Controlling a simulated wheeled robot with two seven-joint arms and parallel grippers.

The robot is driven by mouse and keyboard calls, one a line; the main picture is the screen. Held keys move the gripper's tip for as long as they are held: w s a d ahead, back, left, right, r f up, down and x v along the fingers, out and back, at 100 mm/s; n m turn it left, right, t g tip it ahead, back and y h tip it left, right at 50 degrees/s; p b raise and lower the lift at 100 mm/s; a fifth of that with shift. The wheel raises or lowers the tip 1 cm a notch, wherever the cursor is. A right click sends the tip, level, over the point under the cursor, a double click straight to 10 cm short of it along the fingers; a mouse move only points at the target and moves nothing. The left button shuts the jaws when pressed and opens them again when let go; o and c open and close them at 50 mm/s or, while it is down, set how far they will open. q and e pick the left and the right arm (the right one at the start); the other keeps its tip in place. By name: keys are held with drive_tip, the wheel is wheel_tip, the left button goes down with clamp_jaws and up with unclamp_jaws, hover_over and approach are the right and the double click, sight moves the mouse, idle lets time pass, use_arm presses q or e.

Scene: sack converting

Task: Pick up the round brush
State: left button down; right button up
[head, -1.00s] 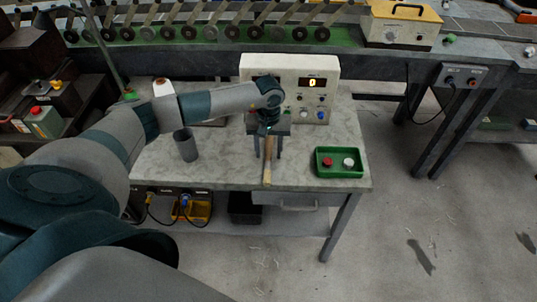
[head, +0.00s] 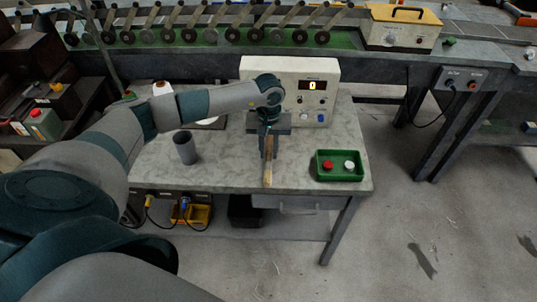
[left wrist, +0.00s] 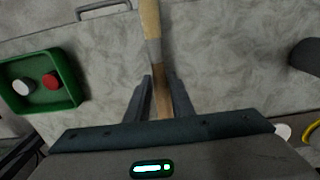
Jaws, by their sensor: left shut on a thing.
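The round brush (head: 268,175) shows as a pale wooden handle pointing toward the table's front edge. In the left wrist view its handle (left wrist: 149,18), with a grey band, runs up from between my fingers. My left gripper (head: 269,152) is over the middle of the table and shut on the brush; its fingers (left wrist: 161,85) also show in the left wrist view. The brush's head is hidden by the gripper, and I cannot tell whether the brush is clear of the tabletop. My right gripper is not in view.
A green tray (head: 319,174) with a red and a white button-like piece stands on the table (head: 225,172) to the right. A dark grey cup (head: 186,150) stands to the left. A white box with a display (head: 328,75) stands behind the gripper.

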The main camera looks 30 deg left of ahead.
use_arm(q)
wheel_tip(320, 180, up, 2)
drive_tip(key=shift+a+r+b, duration=0.1)
drive_tip(key=shift+r+b, duration=0.05)
drive_tip(key=shift+b, duration=0.55)
drive_tip(key=s+d+r+b, duration=0.4)
drive_tip(key=d+r, duration=0.3)
drive_tip(key=d, duration=0.4)
drive_tip(key=shift+r, duration=0.2)
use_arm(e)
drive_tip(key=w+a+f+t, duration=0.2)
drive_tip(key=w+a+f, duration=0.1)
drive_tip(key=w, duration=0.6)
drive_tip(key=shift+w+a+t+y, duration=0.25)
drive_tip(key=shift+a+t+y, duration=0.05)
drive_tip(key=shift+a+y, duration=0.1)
use_arm(q)
drive_tip(key=s+d+r+m, duration=0.2)
drive_tip(key=s+d+m, duration=0.3)
drive_tip(key=s, duration=0.4)
drive_tip(key=shift+s+r+m, duration=0.3)
drive_tip(key=shift+s+m, duration=0.05)
drive_tip(key=shift+m, duration=0.25)
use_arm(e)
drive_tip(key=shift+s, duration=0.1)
